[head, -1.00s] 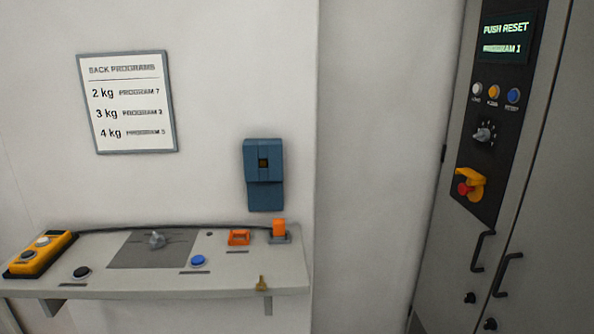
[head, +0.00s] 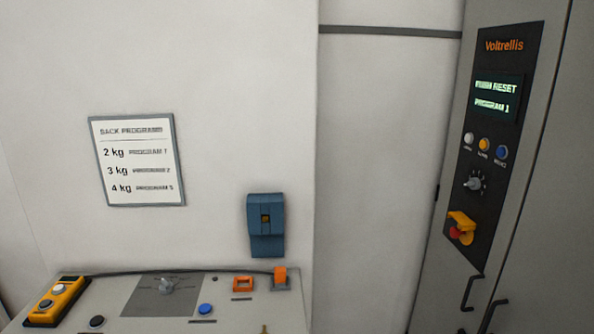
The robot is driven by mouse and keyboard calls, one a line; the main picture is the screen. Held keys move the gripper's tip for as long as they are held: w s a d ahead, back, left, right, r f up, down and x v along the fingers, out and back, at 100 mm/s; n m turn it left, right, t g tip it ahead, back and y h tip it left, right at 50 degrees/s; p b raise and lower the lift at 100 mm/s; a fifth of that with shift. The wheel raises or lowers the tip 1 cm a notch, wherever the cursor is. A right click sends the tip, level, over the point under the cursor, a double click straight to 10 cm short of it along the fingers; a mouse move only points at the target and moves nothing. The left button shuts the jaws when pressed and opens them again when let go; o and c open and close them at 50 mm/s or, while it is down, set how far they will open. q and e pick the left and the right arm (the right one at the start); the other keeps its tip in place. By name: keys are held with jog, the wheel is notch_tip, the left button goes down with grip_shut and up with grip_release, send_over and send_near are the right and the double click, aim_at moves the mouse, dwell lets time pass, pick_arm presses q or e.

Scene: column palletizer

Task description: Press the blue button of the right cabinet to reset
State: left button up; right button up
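The right cabinet (head: 545,180) is a tall grey unit at the right edge of the head view, with a dark control panel (head: 505,62). Its blue button (head: 502,152) is the rightmost of three in a row, beside a yellow button (head: 484,144) and a white button (head: 468,138). The lit display (head: 496,97) above them reads a reset message, apparently "PUSH RESET", and "PROGRAM 1". Neither of my grippers shows in the view.
Below the buttons are a rotary knob (head: 474,183) and a red stop button (head: 456,232) with a yellow guard. A console shelf (head: 258,316) at lower left carries another blue button (head: 205,309). A blue wall box (head: 266,225) and a program sign (head: 138,160) hang above.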

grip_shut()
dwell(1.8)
